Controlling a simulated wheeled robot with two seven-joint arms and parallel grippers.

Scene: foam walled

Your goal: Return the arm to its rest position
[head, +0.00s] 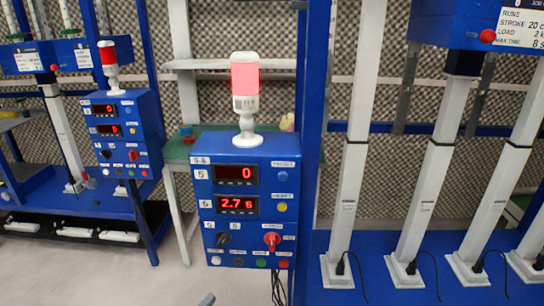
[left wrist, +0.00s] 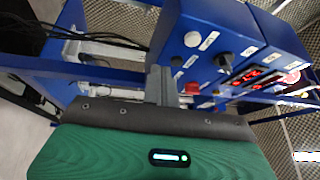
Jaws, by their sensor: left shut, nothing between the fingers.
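My left gripper (head: 206,299) shows only as a small grey tip at the bottom edge of the head view, below the blue control box (head: 205,215). In the left wrist view its fingers (left wrist: 160,72) are shut together with nothing between them. They appear in front of the control box (left wrist: 215,40), and I cannot tell how wide the gap is. The box carries two red displays reading 0 and 2.7s, a black knob (head: 223,239), a red knob (head: 272,240) and several buttons. The rest of my left arm is hidden in the head view, and my right gripper is out of view.
A lit red lamp (head: 245,78) stands on the box. A blue post (head: 312,120) rises right beside it. White actuator columns (head: 349,195) stand on a blue base to the right, with black cables. A second control box (head: 122,130) stands farther left. Grey floor (head: 185,280) shows between the benches.

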